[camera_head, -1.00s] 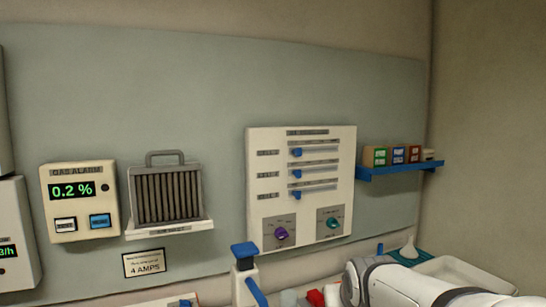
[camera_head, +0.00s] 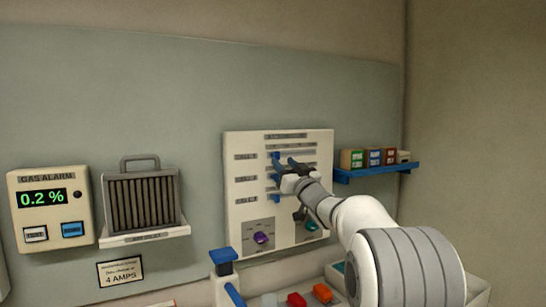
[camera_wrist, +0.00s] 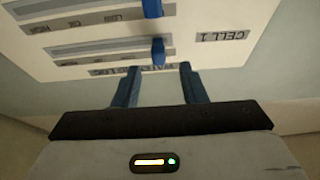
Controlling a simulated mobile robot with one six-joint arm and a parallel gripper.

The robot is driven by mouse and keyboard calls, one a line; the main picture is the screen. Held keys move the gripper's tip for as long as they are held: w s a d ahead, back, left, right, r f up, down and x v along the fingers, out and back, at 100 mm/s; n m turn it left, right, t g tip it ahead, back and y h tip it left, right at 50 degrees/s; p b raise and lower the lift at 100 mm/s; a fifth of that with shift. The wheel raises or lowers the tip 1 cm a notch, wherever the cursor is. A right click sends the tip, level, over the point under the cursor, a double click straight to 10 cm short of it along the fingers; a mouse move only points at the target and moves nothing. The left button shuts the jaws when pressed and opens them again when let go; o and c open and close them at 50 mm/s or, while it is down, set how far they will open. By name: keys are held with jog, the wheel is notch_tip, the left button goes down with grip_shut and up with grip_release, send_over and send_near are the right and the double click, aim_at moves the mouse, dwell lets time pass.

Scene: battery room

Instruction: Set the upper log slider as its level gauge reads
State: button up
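The white log panel (camera_head: 240,215) hangs on the wall with stacked horizontal sliders, each with a blue knob. The upper slider's knob (camera_head: 276,155) is at the left end of its slot, in the row labelled CELL 1; it also shows in the wrist view (camera_wrist: 158,50), where the picture is upside down. My gripper (camera_head: 284,167) is open in front of the panel. In the wrist view its blue fingers (camera_wrist: 160,67) are spread, with the upper knob just beyond and between the tips. Contact cannot be told. No level gauge is readable.
A purple knob (camera_head: 261,238) and a green knob (camera_head: 311,225) sit low on the panel. The second slider's knob (camera_wrist: 152,8) is close by. A blue shelf (camera_head: 375,171) with small boxes is right of the panel. A gas alarm (camera_head: 50,210) reads 0.2 %.

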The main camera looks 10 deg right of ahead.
aim_at(278, 156)
jog(key=p+x, duration=0.1)
jog(key=x, duration=0.3)
jog(key=shift+w, duration=0.1)
jog(key=shift+c, duration=0.5)
grip_shut()
